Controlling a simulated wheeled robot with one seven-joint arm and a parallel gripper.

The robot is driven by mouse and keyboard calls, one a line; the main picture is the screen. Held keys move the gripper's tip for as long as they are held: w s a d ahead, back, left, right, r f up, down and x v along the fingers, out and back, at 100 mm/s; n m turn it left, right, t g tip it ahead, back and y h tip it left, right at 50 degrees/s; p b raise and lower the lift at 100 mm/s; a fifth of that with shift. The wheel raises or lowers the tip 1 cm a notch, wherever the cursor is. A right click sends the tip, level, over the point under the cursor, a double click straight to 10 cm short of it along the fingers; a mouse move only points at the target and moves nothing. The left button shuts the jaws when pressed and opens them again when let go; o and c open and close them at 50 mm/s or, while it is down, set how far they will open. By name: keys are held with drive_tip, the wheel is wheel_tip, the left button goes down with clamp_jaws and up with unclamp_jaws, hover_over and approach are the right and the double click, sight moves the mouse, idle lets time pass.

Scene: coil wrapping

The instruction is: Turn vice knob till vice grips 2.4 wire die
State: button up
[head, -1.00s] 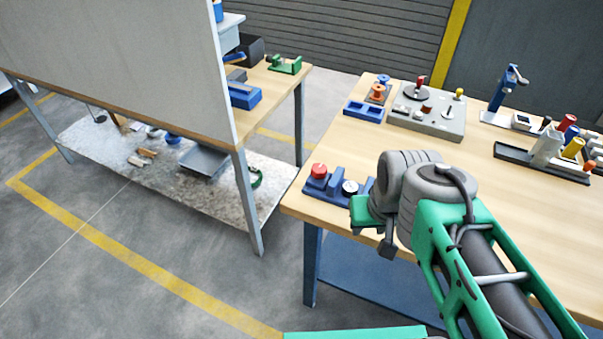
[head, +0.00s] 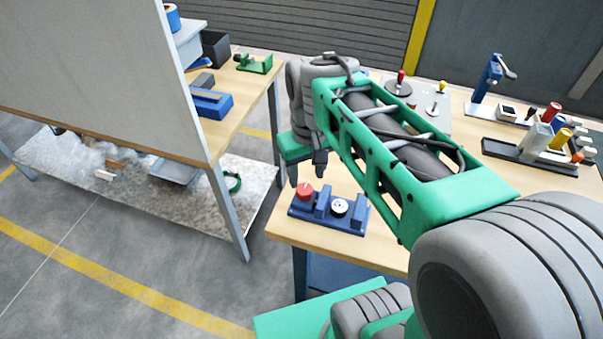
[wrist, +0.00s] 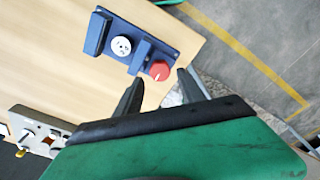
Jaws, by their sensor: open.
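The blue vice (head: 326,212) sits on the wooden table near its left front corner. Its red knob (head: 304,192) is at the left end, with a white mark on top. A round white-faced die (head: 339,207) with dark holes sits between the blue blocks; I cannot tell whether the jaws touch it. In the wrist view the knob (wrist: 159,70) lies ahead of the fingertips and between their lines, with the die (wrist: 121,46) beyond it to the left. My gripper (head: 306,172) is open and empty, above the knob and apart from it. It also shows in the wrist view (wrist: 160,84).
A grey panel (head: 431,110) with knobs stands farther back on the table, partly behind my arm. A dark tray (head: 520,158) with coloured cylinders and a blue stand (head: 487,78) are at the right. Another bench (head: 235,115) stands left across a floor gap.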

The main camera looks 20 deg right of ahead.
sight(304, 189)
drive_tip(key=shift+w+r+g, duration=0.3)
drive_tip(key=shift+w+g, duration=0.1)
drive_tip(key=shift+w, duration=0.3)
drive_tip(key=shift+w+f, duration=0.15)
drive_tip(key=shift+w, duration=0.1)
wheel_tip(304, 189, down, 8)
drive_tip(key=shift+r+p, duration=0.2)
drive_tip(key=shift+p, duration=0.35)
clamp_jaws()
